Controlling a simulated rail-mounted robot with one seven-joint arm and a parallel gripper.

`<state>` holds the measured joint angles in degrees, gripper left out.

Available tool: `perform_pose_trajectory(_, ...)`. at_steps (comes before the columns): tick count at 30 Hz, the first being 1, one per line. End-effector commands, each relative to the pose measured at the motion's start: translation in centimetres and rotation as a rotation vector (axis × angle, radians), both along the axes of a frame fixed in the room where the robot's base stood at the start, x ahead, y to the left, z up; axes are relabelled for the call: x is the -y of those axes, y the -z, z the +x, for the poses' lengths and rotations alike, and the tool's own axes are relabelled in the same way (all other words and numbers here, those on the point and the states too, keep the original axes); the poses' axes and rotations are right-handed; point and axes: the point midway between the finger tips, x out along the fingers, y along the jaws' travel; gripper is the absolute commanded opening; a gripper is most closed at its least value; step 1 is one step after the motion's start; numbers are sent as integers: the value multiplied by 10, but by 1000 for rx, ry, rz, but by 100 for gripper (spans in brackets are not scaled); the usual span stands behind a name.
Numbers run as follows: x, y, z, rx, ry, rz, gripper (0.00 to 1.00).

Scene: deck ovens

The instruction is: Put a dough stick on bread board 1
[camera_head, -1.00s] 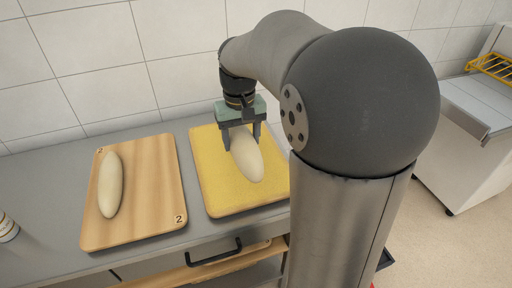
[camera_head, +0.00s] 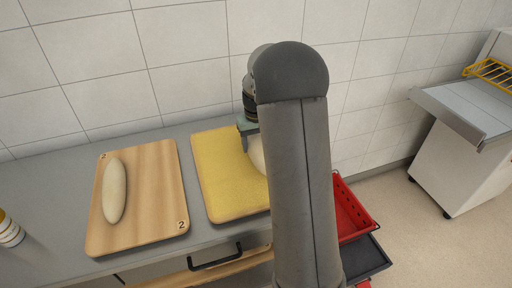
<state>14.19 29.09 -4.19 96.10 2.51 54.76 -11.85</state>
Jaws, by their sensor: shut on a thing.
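A wooden board marked 2 (camera_head: 150,215) lies on the grey counter at the left, with a pale dough stick (camera_head: 115,190) lying lengthwise on it. No board marked 1 shows. My gripper (camera_head: 246,142) is over the right part of the yellow board (camera_head: 218,176), shut on a second dough stick (camera_head: 257,155). My arm hides most of that stick and part of the gripper. How high the stick is above the yellow board cannot be told.
The grey counter (camera_head: 45,195) is clear left of board 2, apart from a bottle (camera_head: 10,232) at the left edge. A red crate (camera_head: 350,212) stands right of my arm. A steel machine with a yellow rack (camera_head: 490,73) is at the far right. A tiled wall runs behind.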

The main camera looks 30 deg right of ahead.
Motion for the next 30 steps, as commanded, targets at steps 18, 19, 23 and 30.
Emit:
perform_pose_trajectory(18, -1, 26, -1, -2, -1, 0, 79)
perform_pose_trajectory(19, -1, 26, -1, -2, -1, 0, 79)
perform_pose_trajectory(23, -1, 26, -1, -2, -1, 0, 79)
perform_pose_trajectory(30, -1, 18, -1, 0, -1, 0, 79)
